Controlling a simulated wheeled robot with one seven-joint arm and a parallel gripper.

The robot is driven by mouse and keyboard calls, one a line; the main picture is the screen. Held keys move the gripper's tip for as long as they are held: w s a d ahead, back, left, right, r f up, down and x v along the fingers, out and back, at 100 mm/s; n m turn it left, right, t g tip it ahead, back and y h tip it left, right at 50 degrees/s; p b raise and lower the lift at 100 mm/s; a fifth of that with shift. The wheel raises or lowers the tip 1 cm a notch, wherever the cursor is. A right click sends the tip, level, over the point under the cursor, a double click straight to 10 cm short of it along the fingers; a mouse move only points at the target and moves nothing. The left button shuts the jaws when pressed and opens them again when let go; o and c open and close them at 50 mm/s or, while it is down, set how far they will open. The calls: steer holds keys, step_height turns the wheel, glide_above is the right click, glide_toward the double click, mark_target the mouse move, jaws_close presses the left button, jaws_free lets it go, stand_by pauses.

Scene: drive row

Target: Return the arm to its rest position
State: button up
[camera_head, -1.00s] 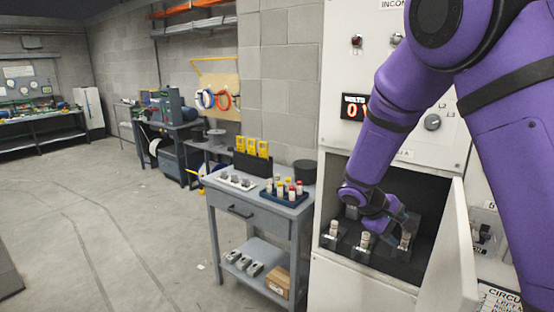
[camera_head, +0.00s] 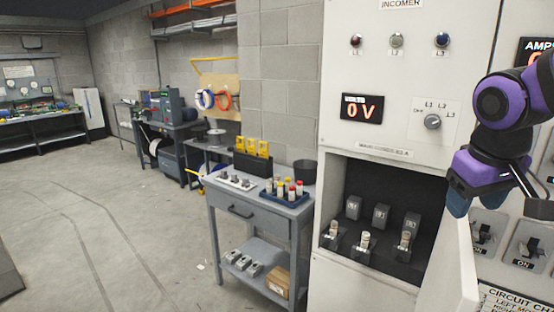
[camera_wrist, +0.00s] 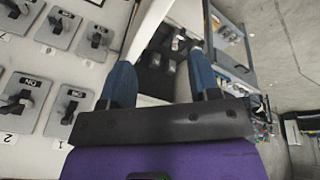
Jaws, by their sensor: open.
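My purple arm is at the right of the head view, outside the open fuse compartment (camera_head: 345,190). In the wrist view my gripper (camera_wrist: 160,85) has its two blue fingers wide apart with nothing between them. In the head view the gripper (camera_head: 457,200) shows only in part, by the top of the open compartment door (camera_head: 458,270). Inside the compartment, several fuses (camera_head: 365,240) stand in dark holders in the front row. The wrist view also shows the compartment (camera_wrist: 165,65) beyond the fingers.
Switches (camera_head: 484,235) marked ON line the panel right of the door. A grey cart (camera_head: 250,212) with a blue tray (camera_head: 284,197) of fuses stands left of the cabinet. The floor (camera_head: 120,220) at left is clear.

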steer(key=s+a+r+m+t+y, duration=0.1)
steer(key=s+a+r+t, duration=0.1)
steer(key=s, duration=0.8)
steer(key=shift+s+r+y, duration=0.25)
steer(key=shift+y, duration=0.05)
steer(key=shift+a, duration=0.1)
steer(key=shift+c, duration=0.2)
stand_by(1.2)
